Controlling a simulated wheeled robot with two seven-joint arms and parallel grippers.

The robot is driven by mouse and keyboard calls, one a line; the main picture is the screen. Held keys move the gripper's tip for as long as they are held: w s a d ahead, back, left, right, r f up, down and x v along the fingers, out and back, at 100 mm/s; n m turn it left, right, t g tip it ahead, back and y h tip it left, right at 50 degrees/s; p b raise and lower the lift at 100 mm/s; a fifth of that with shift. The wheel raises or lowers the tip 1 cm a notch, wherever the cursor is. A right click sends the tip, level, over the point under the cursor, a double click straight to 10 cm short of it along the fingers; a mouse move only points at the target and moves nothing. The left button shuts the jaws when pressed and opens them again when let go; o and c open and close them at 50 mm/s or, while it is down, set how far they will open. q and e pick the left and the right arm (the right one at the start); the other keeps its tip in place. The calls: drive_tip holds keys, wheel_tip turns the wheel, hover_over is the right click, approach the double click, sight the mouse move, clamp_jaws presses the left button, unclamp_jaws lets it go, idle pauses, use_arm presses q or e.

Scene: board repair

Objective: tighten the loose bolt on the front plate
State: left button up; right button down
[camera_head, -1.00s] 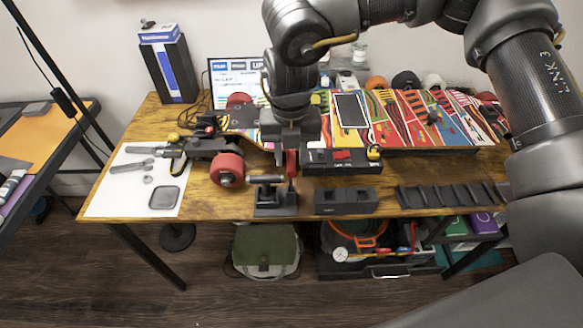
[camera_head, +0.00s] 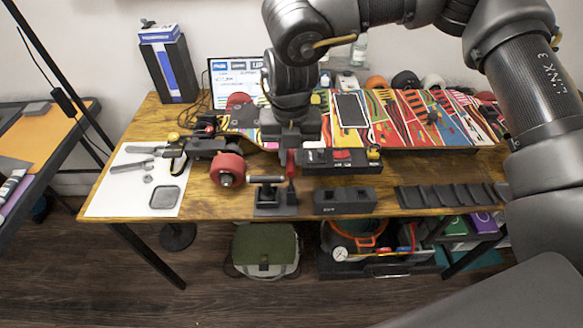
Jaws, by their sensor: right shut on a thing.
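A board with a colourful patterned deck (camera_head: 395,110) lies on the wooden workbench, with a red wheel (camera_head: 227,169) at its near left. A dark metal assembly (camera_head: 205,146) is at its left end. My right gripper (camera_head: 291,150) points down at the board's near edge, right of the red wheel. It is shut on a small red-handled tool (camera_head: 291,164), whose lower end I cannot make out. The front plate and loose bolt cannot be told apart here; the gripper and arm hide part of the board. My left gripper is out of view.
A black box with a red switch (camera_head: 342,157) sits right of the gripper. A small black stand (camera_head: 268,196), a dark block (camera_head: 345,200) and a ridged black tray (camera_head: 453,196) line the front edge. A white mat (camera_head: 133,199) with tools lies left. A laptop (camera_head: 236,76) stands behind.

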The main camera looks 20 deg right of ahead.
drive_tip(key=shift+r, duration=0.1)
drive_tip(key=shift+r+p, duration=2.7)
drive_tip(key=shift+r, duration=0.75)
drive_tip(key=shift+f, duration=0.1)
